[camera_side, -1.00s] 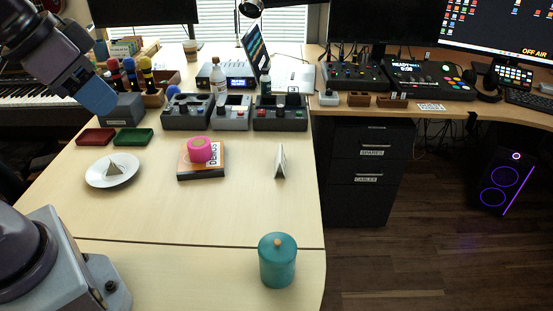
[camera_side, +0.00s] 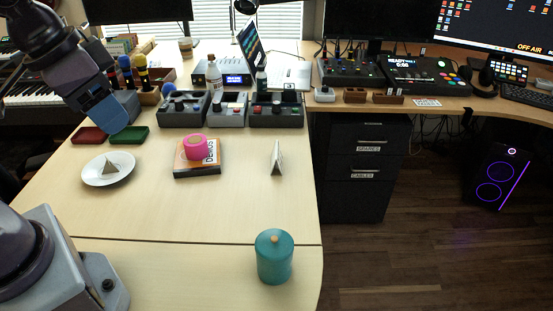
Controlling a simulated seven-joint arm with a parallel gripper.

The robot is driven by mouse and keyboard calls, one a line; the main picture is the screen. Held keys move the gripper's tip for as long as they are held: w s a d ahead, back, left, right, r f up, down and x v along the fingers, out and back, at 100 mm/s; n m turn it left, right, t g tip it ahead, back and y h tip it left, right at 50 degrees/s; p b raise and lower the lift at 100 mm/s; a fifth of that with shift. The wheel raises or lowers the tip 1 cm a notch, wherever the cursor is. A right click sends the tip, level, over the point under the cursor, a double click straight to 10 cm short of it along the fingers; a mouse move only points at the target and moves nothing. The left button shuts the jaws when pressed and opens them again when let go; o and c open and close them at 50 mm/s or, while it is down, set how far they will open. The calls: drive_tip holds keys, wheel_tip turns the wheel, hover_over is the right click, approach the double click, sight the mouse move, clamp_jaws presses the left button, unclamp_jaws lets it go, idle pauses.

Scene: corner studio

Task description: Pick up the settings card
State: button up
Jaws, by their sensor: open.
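A small pale folded card (camera_side: 277,158) stands upright like a tent near the right edge of the light wooden table (camera_side: 230,215). It is seen nearly edge-on, so I cannot read it; it looks like the settings card. My gripper (camera_side: 113,118) is at the upper left, in the air in front of the red and green trays. It is open, with nothing seen in it, and is well to the left of the card, not touching it. The far side of the gripper is hidden.
A white plate (camera_side: 108,168) holds a small wedge. A teal lidded jar (camera_side: 274,258) stands in front. Grey control boxes (camera_side: 228,110) line the back. Table around the card is clear.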

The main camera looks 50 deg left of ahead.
drive_tip(key=w+a+f+m+g+y, duration=0.2)
drive_tip(key=w+f+m+g+y, duration=0.35)
drive_tip(key=w+f, duration=0.5)
drive_tip(key=m+t+y, duration=0.8)
drive_tip(key=m+t, duration=0.7)
drive_tip(key=m, duration=0.9)
hover_over(278, 155)
drive_tip(key=v, duration=0.5)
wheel_tip(278, 155, down, 12)
drive_tip(key=shift+g, duration=0.35)
wheel_tip(278, 155, down, 6)
drive_tip(key=shift+w+f, duration=0.1)
drive_tip(key=x, duration=0.5)
drive_tip(key=shift+f, duration=0.25)
drive_tip(key=shift+c, duration=0.5)
clamp_jaws()
